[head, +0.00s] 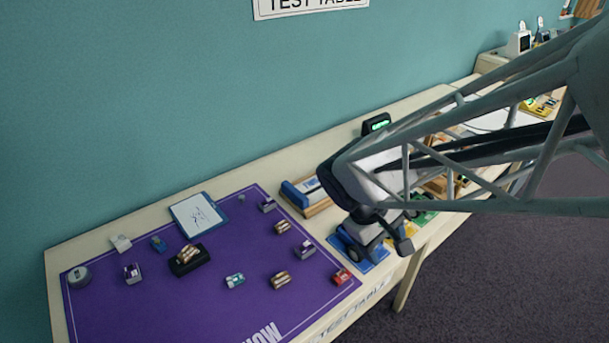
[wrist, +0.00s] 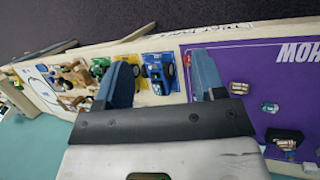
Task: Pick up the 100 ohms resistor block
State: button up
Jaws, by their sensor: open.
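The purple mat (head: 215,311) carries several small blocks. Brown-and-cream blocks that look like resistor blocks lie at its right side (head: 283,227), nearer the front (head: 281,280), and on a black base (head: 189,254). Their values are too small to read, so I cannot tell which is 100 ohms. My gripper (wrist: 160,65) is open, its two blue-grey fingers apart with nothing between them. In the head view it hangs to the right of the mat, above the blue tile. In the wrist view, a brown block (wrist: 238,88) lies to the right of the fingers.
A white clipboard (head: 198,214) lies at the mat's back edge. Grey-and-purple blocks (head: 305,249), a teal block (head: 235,281) and a red block (head: 342,276) stand nearby. A blue tile (head: 367,262) with a wheeled thing and a wooden holder (head: 307,195) are right of the mat.

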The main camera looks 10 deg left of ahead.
jog(key=w+a+f+n+t+h, duration=0.4)
jog(key=a+f+n, duration=0.4)
jog(key=a+f, duration=0.45)
jog(key=n+t, duration=0.5)
jog(key=n, duration=0.4)
send_near(283, 276)
jog(key=shift+s+a+f+h, duration=0.1)
jog(key=shift+a+f+h, duration=0.15)
jog(key=shift+a+h, duration=0.15)
jog(key=shift+x, duration=1.35)
jog(key=shift+x, duration=2.6)
jog(key=shift+d+r, duration=0.1)
